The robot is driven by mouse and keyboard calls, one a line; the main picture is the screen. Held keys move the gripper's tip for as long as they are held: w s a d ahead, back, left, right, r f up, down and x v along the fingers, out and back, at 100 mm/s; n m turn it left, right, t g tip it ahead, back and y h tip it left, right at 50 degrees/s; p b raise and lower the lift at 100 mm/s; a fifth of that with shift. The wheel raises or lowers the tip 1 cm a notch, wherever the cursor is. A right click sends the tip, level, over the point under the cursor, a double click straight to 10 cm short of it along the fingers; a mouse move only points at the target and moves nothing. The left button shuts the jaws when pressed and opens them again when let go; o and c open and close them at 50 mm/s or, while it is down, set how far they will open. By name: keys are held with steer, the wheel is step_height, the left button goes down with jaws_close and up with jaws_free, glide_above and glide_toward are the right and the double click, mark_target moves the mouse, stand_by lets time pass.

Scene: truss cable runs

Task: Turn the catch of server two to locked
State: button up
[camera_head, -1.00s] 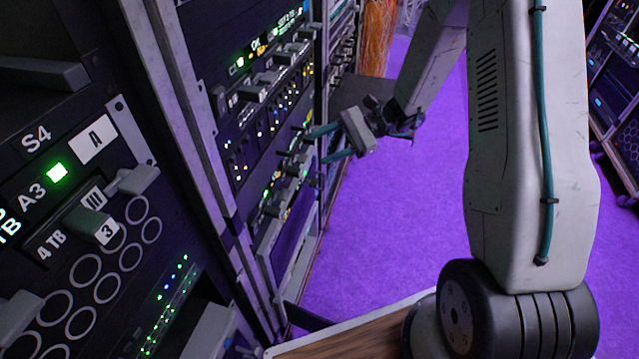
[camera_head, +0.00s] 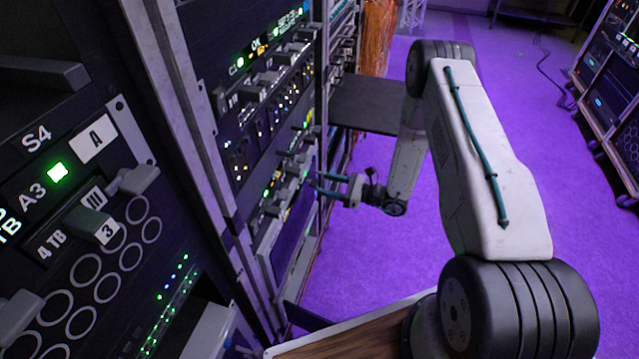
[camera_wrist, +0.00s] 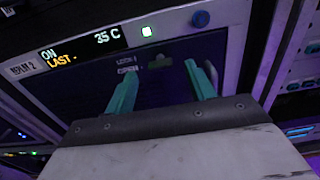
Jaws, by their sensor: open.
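My gripper (camera_head: 322,185) is open, its two teal fingers pointing left at the front of the middle rack in the head view. In the wrist view, my gripper (camera_wrist: 162,82) has its fingers apart over a dark panel (camera_wrist: 75,92), with nothing held between them. A small dull green piece (camera_wrist: 160,61) shows on that panel between the fingertips; I cannot tell whether it is the catch or which way it is turned. Small labels (camera_wrist: 127,65) beside it are too blurred to read. I cannot make out a server two marking.
A dark shelf (camera_head: 368,104) sticks out beyond my gripper. The purple floor (camera_head: 345,270) is open at the right.

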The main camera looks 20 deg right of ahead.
steer(key=x, duration=0.3)
steer(key=shift+w+a, duration=0.15)
steer(key=shift+a, duration=0.05)
steer(key=shift+c, duration=0.3)
steer(key=c, duration=0.9)
